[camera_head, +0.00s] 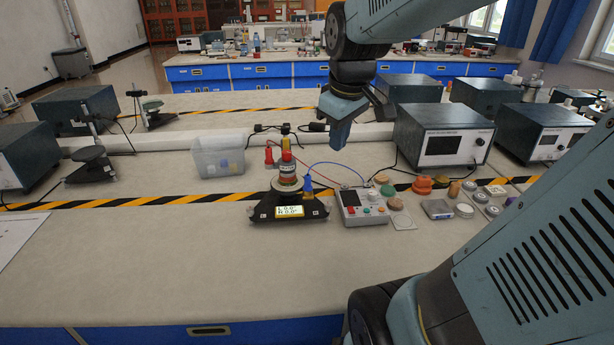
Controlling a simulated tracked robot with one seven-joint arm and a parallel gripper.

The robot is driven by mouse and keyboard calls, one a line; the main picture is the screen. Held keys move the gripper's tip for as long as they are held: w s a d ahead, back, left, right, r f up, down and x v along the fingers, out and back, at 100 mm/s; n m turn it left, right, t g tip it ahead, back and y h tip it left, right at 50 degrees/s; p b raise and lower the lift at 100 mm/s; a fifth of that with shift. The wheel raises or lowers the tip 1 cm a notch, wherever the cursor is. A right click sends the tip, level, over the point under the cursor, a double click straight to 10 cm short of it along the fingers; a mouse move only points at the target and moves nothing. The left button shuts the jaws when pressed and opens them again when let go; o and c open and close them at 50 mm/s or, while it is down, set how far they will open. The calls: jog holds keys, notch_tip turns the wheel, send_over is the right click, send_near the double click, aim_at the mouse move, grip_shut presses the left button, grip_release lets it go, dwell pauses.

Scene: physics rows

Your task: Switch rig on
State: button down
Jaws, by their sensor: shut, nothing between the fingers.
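A small rig stands on the bench in the head view: a black base with a lit yellow-green display (289,211) and a stack of red and grey discs (287,180) above it. Beside it on the right is a grey control box (361,205) with red and other coloured buttons. A red wire and a blue wire (335,166) run between them. The switch's exact position is too small to tell. My gripper (341,136) is shut and empty, pointing down above and behind the control box, apart from everything.
A clear plastic bin (217,157) stands left of the rig. Several coloured pieces and weights (422,185) lie right of the control box. Dark instrument boxes (443,134) stand at the right back. The front of the bench (170,270) is clear.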

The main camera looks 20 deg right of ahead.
jog(key=w+d+f+n+g, duration=0.2)
jog(key=w+d+f+n, duration=0.3)
jog(key=w, duration=0.2)
jog(key=n+g+y, duration=0.1)
jog(key=n+g, duration=0.2)
jog(key=n, duration=0.2)
send_over(352, 211)
jog(key=w, duration=0.2)
notch_tip(352, 211, down, 8)
jog(key=shift+s+d, duration=0.1)
jog(key=shift+d, duration=0.2)
jog(key=shift+f, duration=0.1)
jog(key=f, duration=0.4)
jog(key=s+f, duration=0.1)
jog(key=f, duration=0.8)
jog(key=shift+s+a+f, duration=0.25)
jog(key=shift+s+f, duration=0.05)
jog(key=shift+f, duration=0.05)
